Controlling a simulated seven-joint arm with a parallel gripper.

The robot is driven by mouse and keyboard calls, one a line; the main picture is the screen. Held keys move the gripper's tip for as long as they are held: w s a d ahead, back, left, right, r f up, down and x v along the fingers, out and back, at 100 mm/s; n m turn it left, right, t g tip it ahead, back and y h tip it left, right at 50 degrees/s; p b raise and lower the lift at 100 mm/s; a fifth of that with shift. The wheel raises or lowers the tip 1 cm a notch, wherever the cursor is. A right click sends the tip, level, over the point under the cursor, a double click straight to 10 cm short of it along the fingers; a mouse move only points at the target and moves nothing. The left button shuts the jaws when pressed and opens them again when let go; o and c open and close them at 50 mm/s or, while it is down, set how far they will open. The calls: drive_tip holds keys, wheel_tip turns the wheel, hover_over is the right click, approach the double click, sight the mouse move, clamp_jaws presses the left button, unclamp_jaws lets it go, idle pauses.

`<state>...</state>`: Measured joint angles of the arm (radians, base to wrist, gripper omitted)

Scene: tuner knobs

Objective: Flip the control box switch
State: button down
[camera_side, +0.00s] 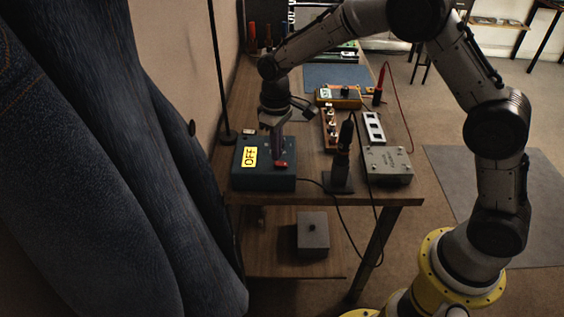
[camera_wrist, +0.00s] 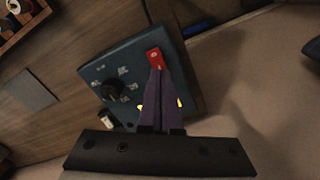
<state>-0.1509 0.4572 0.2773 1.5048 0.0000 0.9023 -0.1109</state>
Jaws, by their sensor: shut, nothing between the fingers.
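The control box (camera_side: 264,181) is a dark teal box on the near left part of the workbench. A yellow label on it reads OFF (camera_side: 250,157). Its red switch (camera_side: 281,164) sits on the top face, and it also shows in the wrist view (camera_wrist: 155,58). My gripper (camera_side: 279,157) is shut and points down at the switch; its fingertips (camera_wrist: 157,70) look right at the switch's edge. I cannot tell whether they touch it. In the wrist view a black knob (camera_wrist: 114,89) is on the same face, and the fingers partly cover the yellow label.
A black stand (camera_side: 340,170) and a grey metal box (camera_side: 388,165) stand right of the control box. A thin dark pole (camera_side: 218,70) rises at the left.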

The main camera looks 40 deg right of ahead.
sight(277, 163)
drive_tip(key=shift+f, duration=1.05)
idle(0.5)
drive_tip(key=shift+r, duration=3.55)
drive_tip(key=shift+r, duration=0.1)
